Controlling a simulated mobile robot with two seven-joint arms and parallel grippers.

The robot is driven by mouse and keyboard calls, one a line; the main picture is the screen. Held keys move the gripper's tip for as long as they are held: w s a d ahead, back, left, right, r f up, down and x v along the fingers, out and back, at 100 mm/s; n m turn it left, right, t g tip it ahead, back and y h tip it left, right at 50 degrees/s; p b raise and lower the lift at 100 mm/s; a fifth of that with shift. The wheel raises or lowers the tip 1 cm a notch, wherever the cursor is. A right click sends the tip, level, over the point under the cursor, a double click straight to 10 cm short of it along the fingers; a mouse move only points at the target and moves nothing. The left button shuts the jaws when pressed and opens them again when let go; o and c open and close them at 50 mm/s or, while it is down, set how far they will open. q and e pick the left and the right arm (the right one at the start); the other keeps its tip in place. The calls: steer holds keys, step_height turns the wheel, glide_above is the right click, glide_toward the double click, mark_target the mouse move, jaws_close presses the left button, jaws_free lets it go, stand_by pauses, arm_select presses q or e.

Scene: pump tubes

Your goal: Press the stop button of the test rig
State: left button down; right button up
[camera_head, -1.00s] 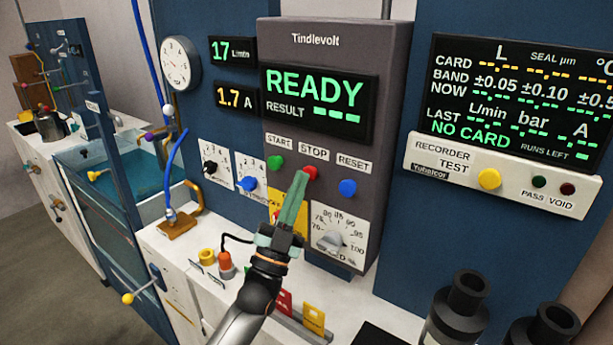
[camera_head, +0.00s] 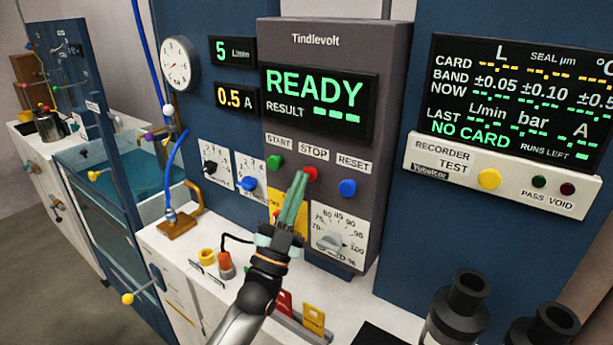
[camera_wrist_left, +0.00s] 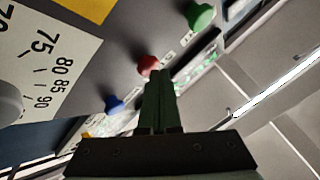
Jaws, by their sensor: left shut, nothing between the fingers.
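The test rig is a grey panel (camera_head: 335,38) marked Tindlevolt, with a READY display (camera_head: 315,90). The red stop button (camera_head: 311,174) sits under the STOP label, between the green start button (camera_head: 274,162) and the blue reset button (camera_head: 348,187). My left gripper (camera_head: 303,180) is shut and empty, its fingertips at the lower left edge of the stop button. In the left wrist view the fingertips (camera_wrist_left: 159,76) overlap the lower edge of the red button (camera_wrist_left: 148,63); whether they touch it I cannot tell. My right gripper is not in view.
A dial (camera_head: 335,241) is below the buttons. The flow display (camera_head: 233,51) reads 5 and the current display (camera_head: 236,98) reads 0.5 A. A recorder box (camera_head: 460,165) with a yellow button is to the right. Black cylinders (camera_head: 462,305) stand at the front right.

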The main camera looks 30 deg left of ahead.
arm_select(q)
steer(key=shift+w, duration=0.25)
steer(key=shift+r, duration=0.2)
stand_by(0.4)
stand_by(0.4)
steer(key=s, duration=0.2)
steer(key=s+p, duration=0.1)
steer(key=s, duration=0.1)
steer(key=s+p, duration=0.1)
steer(key=shift+s+a+f, duration=0.2)
steer(key=shift+s+f, duration=0.05)
steer(key=shift+s, duration=0.15)
stand_by(0.7)
